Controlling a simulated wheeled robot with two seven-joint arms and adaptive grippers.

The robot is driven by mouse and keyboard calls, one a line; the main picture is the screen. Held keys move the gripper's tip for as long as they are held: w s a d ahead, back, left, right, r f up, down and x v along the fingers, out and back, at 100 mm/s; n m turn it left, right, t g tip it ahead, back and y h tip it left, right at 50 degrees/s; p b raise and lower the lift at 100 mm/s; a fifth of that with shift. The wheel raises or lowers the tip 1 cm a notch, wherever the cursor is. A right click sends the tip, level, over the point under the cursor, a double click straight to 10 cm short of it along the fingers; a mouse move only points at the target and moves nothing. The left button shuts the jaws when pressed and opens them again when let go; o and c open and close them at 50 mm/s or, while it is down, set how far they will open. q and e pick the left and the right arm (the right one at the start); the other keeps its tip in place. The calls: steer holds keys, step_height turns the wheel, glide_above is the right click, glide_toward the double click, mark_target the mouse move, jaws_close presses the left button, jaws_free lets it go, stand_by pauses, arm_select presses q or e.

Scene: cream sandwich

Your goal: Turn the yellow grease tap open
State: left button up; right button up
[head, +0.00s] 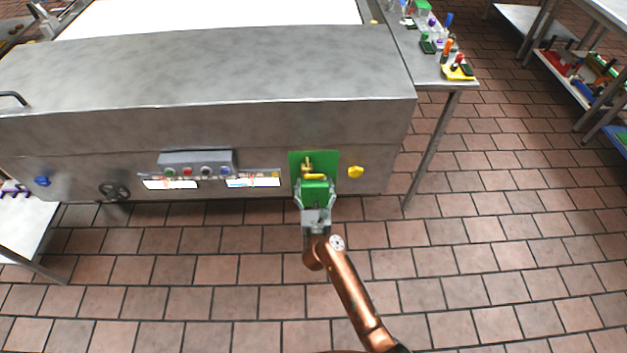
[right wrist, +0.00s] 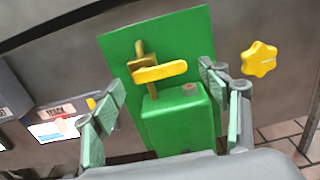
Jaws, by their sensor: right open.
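The yellow grease tap (head: 314,176) is a lever handle on a brass valve in front of a green plate (head: 329,159) on the machine's front. In the right wrist view the tap (right wrist: 160,72) lies nearly level, its right end slightly higher. A green box (right wrist: 180,117) sits just below it. My right gripper (head: 316,190) is in front of the box. In the right wrist view its two fingers (right wrist: 160,95) are spread wide, with the box and the tap's handle showing between them. I cannot see any contact with the tap. My left gripper is not in view.
A yellow star knob (head: 356,172) is on the machine front, right of the green plate. A grey button panel (head: 197,163), a dark handwheel (head: 114,191) and a blue knob (head: 42,181) are to the left. The tiled floor in front is clear.

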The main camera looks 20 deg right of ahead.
mark_target(314, 175)
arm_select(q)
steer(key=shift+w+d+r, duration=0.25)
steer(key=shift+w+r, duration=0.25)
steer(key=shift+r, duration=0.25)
arm_select(e)
steer(key=shift+x, duration=1.05)
steer(key=shift+c, duration=0.5)
steer(key=c, duration=1.1)
steer(key=shift+o, duration=0.2)
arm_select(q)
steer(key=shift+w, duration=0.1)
arm_select(e)
steer(key=shift+r, duration=0.1)
